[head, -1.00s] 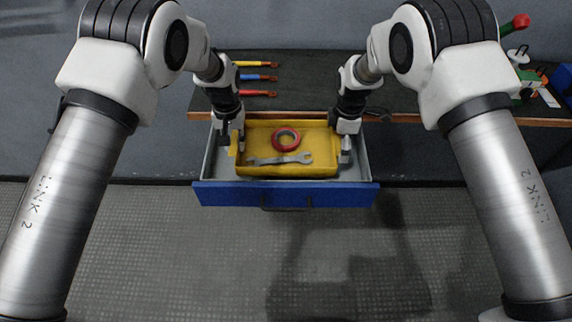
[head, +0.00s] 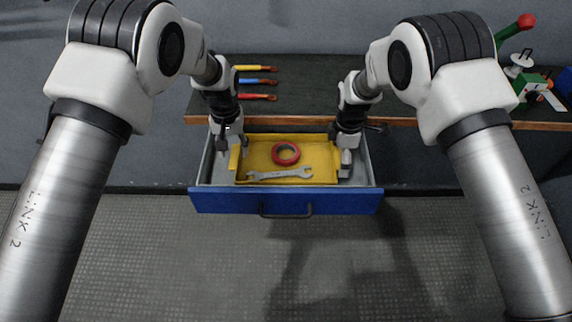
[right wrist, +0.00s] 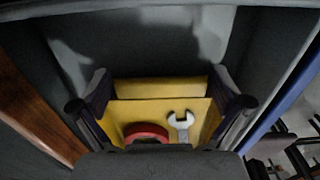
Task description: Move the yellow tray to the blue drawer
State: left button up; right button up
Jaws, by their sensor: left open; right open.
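The yellow tray (head: 322,160) lies inside the open blue drawer (head: 235,201), with its right end also in the right wrist view (right wrist: 160,88). A red ring (head: 286,153) and a grey wrench (head: 280,174) lie in the tray. My left gripper (head: 231,150) is open at the tray's left end, above the drawer's left side. My right gripper (head: 346,158) is open at the tray's right end. In the right wrist view its fingers (right wrist: 162,103) stand apart on both sides of the tray's end wall, with gaps. The drawer floor under the tray is hidden.
The dark workbench (head: 305,95) with a wooden front edge is behind the drawer. Several coloured-handled tools (head: 257,82) lie on its left part. Green and red items (head: 532,85) stand at its right end. The floor in front of the drawer is clear.

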jog(key=shift+s+r, duration=0.1)
pick_arm(q)
notch_tip(320, 180, up, 9)
pick_arm(e)
notch_tip(320, 180, up, 12)
pick_arm(q)
jog(key=shift+s+f, duration=0.1)
pick_arm(e)
jog(key=shift+s, duration=0.1)
dwell(0.4)
